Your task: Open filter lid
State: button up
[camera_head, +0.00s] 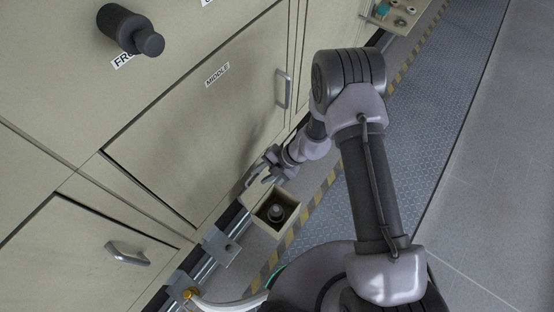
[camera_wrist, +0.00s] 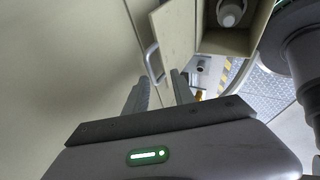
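The filter box (camera_head: 292,221) is a small beige box low beside the furnace front, and its top is open. A dark round filter part (camera_head: 276,212) shows inside; it looks pale grey in the wrist view (camera_wrist: 230,12). The beige lid (camera_wrist: 177,38) stands swung up at the box's edge, with a grey bar handle (camera_wrist: 151,62) on its outer face. My gripper (camera_head: 264,171) is beside the raised lid, and its fingers (camera_wrist: 158,82) are apart with nothing held between them. The handle lies just beyond the fingertips, and I cannot tell whether they touch.
The furnace wall has a large door marked MIDDLE (camera_head: 190,125) with a handle (camera_head: 284,89), and a lower panel with a handle (camera_head: 127,254). A dark knob (camera_head: 130,30) sticks out above. Metal rails (camera_head: 212,250) run along the base. The walkway (camera_head: 440,110) at right is clear.

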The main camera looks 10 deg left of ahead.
jog(key=p+v, duration=0.3)
jog(key=v, duration=1)
jog(key=shift+r, duration=0.3)
jog(key=shift+w, duration=0.1)
